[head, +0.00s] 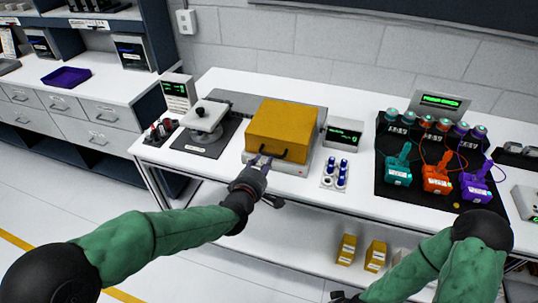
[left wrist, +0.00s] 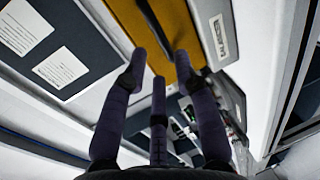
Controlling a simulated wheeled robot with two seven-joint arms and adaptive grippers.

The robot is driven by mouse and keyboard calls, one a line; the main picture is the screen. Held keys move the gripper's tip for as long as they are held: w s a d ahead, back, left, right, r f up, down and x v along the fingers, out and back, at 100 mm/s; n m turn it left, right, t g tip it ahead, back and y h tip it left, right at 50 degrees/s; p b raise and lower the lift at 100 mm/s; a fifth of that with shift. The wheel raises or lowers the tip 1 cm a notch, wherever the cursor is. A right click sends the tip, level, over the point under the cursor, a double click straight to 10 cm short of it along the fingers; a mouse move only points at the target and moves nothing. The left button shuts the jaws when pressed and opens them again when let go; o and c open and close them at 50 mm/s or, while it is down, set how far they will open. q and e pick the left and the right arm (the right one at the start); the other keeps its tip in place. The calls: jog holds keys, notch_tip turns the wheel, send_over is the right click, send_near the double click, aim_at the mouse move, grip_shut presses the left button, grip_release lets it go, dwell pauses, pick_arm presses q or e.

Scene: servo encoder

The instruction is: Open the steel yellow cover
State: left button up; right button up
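The yellow cover (head: 283,125) is a box-like lid sitting down on a pale base (head: 300,168) on the white workbench. My left gripper (head: 262,161) is just in front of that face, at the left part of the handle. In the left wrist view, the fingers of the left gripper (left wrist: 159,65) are spread and empty. The yellow cover (left wrist: 118,20) and dark handle (left wrist: 155,28) show beyond the fingertips, apart from them. My right gripper (head: 346,297) only just shows at the bottom edge, mostly cut off.
A grey press-like device (head: 205,117) stands left of the cover. A small display (head: 343,134) and blue-topped vials (head: 342,172) stand to its right. A black mat (head: 425,195) with colored tools lies further right. The wall is behind the bench.

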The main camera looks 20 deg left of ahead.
aim_at(269, 154)
pick_arm(q)
jog(key=b+x, duration=0.1)
jog(key=x, duration=0.5)
jog(key=shift+w+f, duration=0.15)
jog(key=shift+w, duration=0.1)
grip_shut()
